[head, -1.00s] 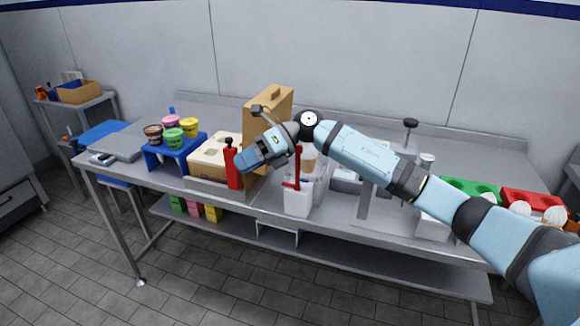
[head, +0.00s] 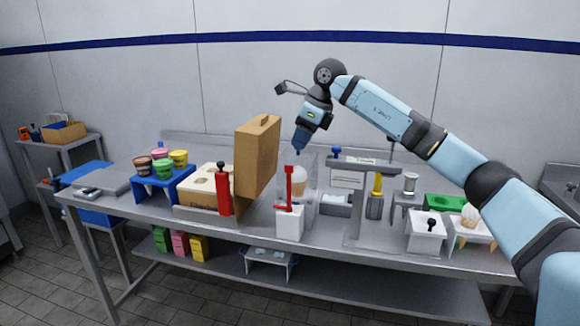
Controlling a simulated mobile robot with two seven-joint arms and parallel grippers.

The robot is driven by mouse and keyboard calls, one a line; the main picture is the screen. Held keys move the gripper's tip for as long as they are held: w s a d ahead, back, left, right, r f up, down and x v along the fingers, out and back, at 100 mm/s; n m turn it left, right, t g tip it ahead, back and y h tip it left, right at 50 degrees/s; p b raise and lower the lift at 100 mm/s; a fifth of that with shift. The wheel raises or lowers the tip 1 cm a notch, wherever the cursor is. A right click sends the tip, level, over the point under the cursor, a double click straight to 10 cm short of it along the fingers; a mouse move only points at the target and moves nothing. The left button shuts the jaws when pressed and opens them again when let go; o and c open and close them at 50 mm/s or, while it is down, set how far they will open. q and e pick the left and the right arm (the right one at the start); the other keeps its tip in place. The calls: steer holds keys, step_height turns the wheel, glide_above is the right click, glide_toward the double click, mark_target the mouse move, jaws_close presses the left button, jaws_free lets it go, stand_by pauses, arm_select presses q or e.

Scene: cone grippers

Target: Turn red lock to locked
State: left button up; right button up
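A red upright lever with a short side arm (head: 289,190) stands on a white block (head: 289,222) near the table's front edge. Which part is the lock, and its setting, I cannot read for sure. A red bottle-like piece with a black knob (head: 223,191) stands to its left, beside the open cardboard-coloured box. My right gripper (head: 298,151) hangs fingers down above and behind the red lever, apart from it. Its fingertips look close together and are too small to judge. My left gripper is not in view.
The box's tan lid (head: 257,155) stands upright left of the gripper. A blue stand (head: 163,186) holds several coloured cups. A grey metal frame (head: 357,205), a white box with a black knob (head: 427,230) and a green tray (head: 444,202) are on the right.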

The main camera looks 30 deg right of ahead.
mark_target(290, 166)
steer(key=x, duration=0.7)
steer(key=shift+w+a+f+b, duration=0.15)
steer(key=shift+f+b, duration=0.15)
steer(key=shift+f, duration=0.05)
steer(key=shift+c, duration=0.4)
jaws_close()
